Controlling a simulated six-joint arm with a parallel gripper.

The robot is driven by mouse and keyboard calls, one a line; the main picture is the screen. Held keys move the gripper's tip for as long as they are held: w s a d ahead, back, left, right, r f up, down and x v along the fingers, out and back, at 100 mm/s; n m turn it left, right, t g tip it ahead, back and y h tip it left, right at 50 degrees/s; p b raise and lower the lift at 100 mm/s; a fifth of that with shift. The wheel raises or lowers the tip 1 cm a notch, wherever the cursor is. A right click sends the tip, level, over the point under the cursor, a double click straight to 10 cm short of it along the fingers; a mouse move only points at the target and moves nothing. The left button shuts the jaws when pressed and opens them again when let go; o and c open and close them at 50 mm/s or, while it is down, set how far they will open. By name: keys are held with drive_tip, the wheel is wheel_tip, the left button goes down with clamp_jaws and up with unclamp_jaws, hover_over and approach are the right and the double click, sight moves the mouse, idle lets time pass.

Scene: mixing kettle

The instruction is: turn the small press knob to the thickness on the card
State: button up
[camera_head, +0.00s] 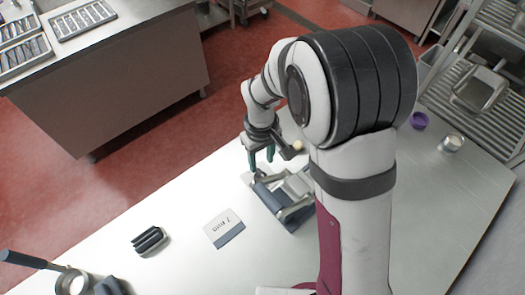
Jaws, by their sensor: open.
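The small press (285,208), grey-blue with light metal parts, sits on the table left of my arm's base. My gripper (261,160) has teal fingertips, points down and is just above the far left end of the press. Its fingers are apart, with nothing seen between them. The press knob is too small or hidden to make out beneath the fingers. A white card (222,225) with a grey-blue base stands left of the press. Its dark print seems to show a number and "mm", but I cannot read the number surely.
A black holder (150,240) lies left of the card. A pan-like tool (72,281) is at the lower left. A purple cup (419,120) and a metal tin (452,143) stand at the right.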

sight(261, 174)
wheel_tip(261, 174, down, 6)
drive_tip(key=shift+f, duration=0.2)
clamp_jaws()
